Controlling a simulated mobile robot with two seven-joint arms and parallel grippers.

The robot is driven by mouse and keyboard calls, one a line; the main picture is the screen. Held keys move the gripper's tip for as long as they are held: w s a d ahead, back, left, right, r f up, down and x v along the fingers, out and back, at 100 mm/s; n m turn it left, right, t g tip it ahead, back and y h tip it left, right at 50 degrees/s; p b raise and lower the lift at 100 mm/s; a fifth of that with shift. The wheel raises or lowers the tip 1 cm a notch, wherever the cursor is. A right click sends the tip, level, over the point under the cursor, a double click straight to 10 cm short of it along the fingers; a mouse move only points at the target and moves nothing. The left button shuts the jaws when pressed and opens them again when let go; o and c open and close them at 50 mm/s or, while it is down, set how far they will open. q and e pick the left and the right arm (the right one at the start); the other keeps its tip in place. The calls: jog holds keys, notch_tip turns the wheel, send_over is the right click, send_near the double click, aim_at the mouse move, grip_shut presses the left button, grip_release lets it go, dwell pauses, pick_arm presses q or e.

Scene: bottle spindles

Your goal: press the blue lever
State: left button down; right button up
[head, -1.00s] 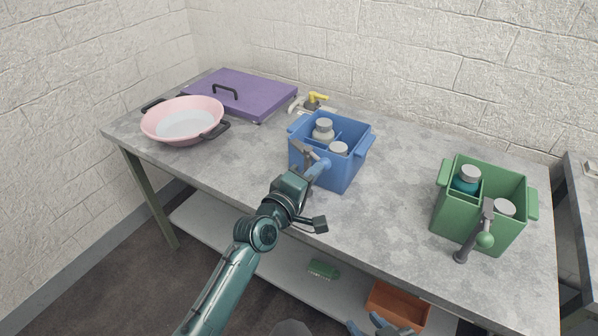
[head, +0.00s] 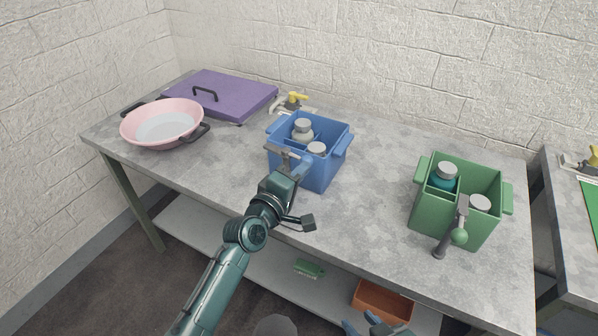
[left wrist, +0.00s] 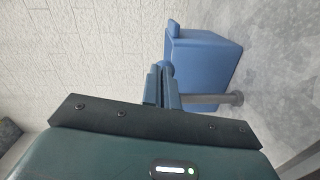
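The blue lever stands at the near side of the blue bin. Its grey arm (head: 284,153) shows in the head view, and its blue ball knob (left wrist: 166,68) shows in the left wrist view just past my fingertips. My left gripper (head: 301,170) reaches in from the left at the bin's near side and covers part of the lever. In the left wrist view my left gripper (left wrist: 162,74) has its fingers close together, with nothing visible between them. I cannot tell whether they touch the knob. My right gripper (head: 366,325) shows partly at the bottom edge, its fingers apart.
The blue bin (head: 322,170) holds bottles. A green bin (head: 447,217) with bottles and a green-knobbed lever (head: 459,236) stands at the right. A pink pan (head: 163,124) and purple case (head: 222,95) lie at the left. The table (head: 365,210) between the bins is clear.

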pick_arm(q)
jog(key=shift+s+d+r, duration=0.15)
jog(key=shift+d+r, duration=0.1)
jog(key=shift+d, duration=0.1)
jog(key=v, duration=1.3)
jog(key=shift+a+f, duration=0.2)
jog(key=shift+a, duration=0.25)
jog(key=shift+f, duration=0.1)
jog(key=s+a+f+m+g+y, duration=0.2)
jog(key=s+a+f+m+y, duration=0.1)
jog(key=s+a+f+m, duration=0.2)
jog(key=s+a+f+m+g+y, duration=0.2)
jog(key=s+a+f+m, duration=0.3)
jog(key=s+f, duration=0.5)
jog(key=shift+s+a+f+m+y, duration=0.15)
jog(key=shift+a+f+m+y, duration=0.2)
jog(key=shift+f+m+y, duration=0.5)
